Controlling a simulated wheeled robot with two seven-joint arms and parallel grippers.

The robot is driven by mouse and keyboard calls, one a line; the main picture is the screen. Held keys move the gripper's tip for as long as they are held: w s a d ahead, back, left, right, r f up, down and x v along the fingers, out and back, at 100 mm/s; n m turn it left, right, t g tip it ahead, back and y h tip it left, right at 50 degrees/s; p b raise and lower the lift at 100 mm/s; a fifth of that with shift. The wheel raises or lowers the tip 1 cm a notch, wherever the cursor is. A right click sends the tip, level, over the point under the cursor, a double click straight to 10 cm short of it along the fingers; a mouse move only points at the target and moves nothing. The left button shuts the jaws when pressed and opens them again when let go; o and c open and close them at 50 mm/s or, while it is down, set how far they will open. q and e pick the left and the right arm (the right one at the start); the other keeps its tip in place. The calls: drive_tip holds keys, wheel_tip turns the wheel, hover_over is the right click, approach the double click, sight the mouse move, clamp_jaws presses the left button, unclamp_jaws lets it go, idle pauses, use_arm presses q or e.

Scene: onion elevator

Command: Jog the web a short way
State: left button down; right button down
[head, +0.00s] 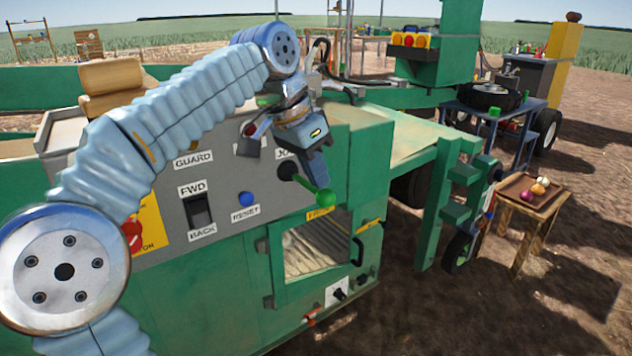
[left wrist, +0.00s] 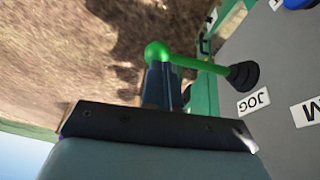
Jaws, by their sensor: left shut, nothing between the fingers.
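The jog lever is a green rod with a green ball knob (head: 323,198) and a black boot, set in the grey panel beside the JOG label (head: 285,154). My left gripper (head: 318,180) is shut and empty, its fingertips just above the knob in the head view. In the left wrist view the lever's ball (left wrist: 157,53) lies right at the tips of the shut fingers (left wrist: 163,72); I cannot tell whether they touch. A slatted surface, perhaps the web, shows behind the lower window (head: 316,247). My right gripper is not in view.
The panel (head: 225,205) also holds a FWD/BACK rocker switch (head: 198,211), a blue reset button (head: 246,199) and a red knob (head: 132,236). A green frame post (head: 437,205) stands to the right. A small wooden table with onions (head: 528,195) stands farther right on bare soil.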

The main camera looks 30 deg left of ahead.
use_arm(q)
drive_tip(key=shift+f, duration=0.25)
